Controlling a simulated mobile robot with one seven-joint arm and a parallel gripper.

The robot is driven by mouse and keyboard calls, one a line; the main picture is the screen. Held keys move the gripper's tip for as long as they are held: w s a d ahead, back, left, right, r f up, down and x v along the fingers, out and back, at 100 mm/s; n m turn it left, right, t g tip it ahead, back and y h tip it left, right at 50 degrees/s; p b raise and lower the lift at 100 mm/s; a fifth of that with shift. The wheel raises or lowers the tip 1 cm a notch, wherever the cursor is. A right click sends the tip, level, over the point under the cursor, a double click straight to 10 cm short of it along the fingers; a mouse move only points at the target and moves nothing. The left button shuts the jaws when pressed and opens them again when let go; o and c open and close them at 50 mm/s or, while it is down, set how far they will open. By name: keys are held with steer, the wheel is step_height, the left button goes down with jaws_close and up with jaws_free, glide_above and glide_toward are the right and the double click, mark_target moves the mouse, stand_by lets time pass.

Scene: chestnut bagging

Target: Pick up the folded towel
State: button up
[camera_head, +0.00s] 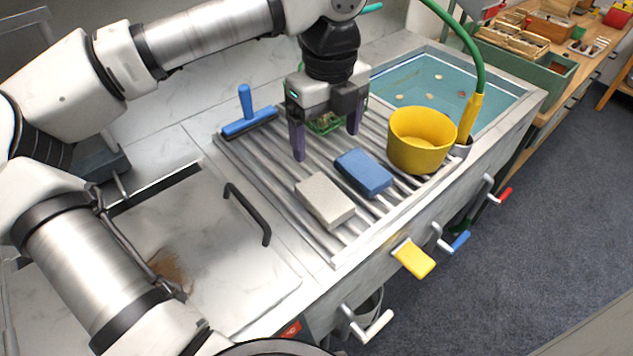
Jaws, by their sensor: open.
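Two soft-looking rectangular pads lie flat and side by side on the ribbed metal drainboard (270,172). One is a light grey-beige pad (325,201); the other is a blue pad (363,173) to its right. Either could be the folded towel; I cannot tell for sure which is cloth and which is sponge. My gripper (326,144) is open, pointing down, with its two dark purple fingers apart. It appears above and behind the two pads and touches neither. A green-edged item (325,123) shows between the fingers, partly hidden by them.
A yellow bucket (421,143) stands right of the blue pad. A blue squeegee (247,118) lies at the left back. A green hose with a yellow nozzle (470,115) rises beside a water-filled basin (440,90). A black handle (247,214) stands on the lid at left.

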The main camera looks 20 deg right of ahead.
steer(key=p, duration=0.1)
glide_above(324, 194)
steer(key=f, duration=0.7)
steer(key=shift+d+f, duration=0.2)
steer(key=shift+f, duration=0.2)
steer(key=shift+a+f+p, duration=0.2)
steer(key=shift+f+p, duration=0.9)
steer(key=shift+f, duration=1.6)
steer(key=shift+c, duration=0.3)
steer(key=c, duration=1)
steer(key=shift+r, duration=0.1)
step_height(324, 194, up, 20)
steer(key=b, duration=0.3)
